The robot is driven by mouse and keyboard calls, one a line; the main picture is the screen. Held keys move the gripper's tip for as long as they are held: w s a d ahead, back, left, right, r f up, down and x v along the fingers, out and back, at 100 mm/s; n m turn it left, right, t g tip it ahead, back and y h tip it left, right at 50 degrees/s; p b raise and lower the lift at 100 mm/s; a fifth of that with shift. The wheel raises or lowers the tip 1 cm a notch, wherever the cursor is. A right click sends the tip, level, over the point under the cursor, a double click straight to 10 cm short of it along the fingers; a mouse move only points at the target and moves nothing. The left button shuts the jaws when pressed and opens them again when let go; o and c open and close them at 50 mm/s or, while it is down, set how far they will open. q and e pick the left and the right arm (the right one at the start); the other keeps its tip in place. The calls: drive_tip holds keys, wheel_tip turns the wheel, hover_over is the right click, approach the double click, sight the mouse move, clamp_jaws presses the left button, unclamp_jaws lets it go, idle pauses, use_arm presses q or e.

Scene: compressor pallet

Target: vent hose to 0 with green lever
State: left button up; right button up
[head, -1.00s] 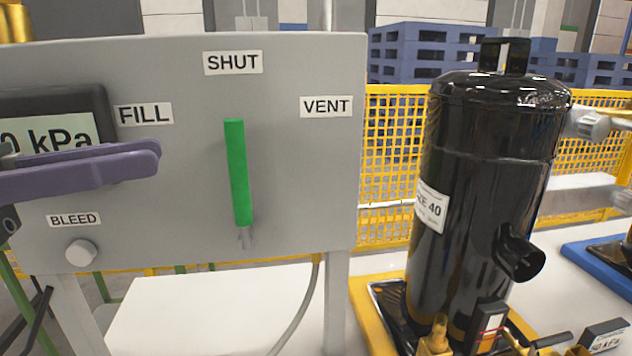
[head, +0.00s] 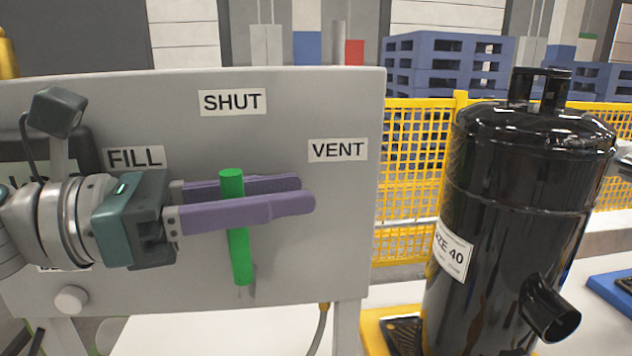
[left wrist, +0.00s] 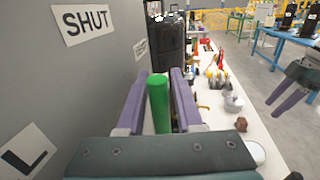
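The green lever (head: 238,255) stands nearly upright on the grey panel (head: 300,270), its top below the SHUT label (head: 232,102). The FILL label (head: 135,158) is to its left and the VENT label (head: 338,150) to its right. My left gripper (head: 305,192) reaches across the panel from the left, one finger on each side of the lever. In the left wrist view the lever (left wrist: 158,105) stands between the open fingers, with narrow gaps beside it. My left arm hides most of the gauge. My right gripper (left wrist: 300,98) shows at the right of the left wrist view, fingers apart.
A white BLEED knob (head: 72,299) sits low on the panel. A black cylinder tank (head: 520,190) stands right of the panel. A hose (head: 318,330) hangs below the panel. A yellow mesh fence (head: 405,190) runs behind.

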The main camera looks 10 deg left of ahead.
use_arm(q)
clamp_jaws()
idle(1.4)
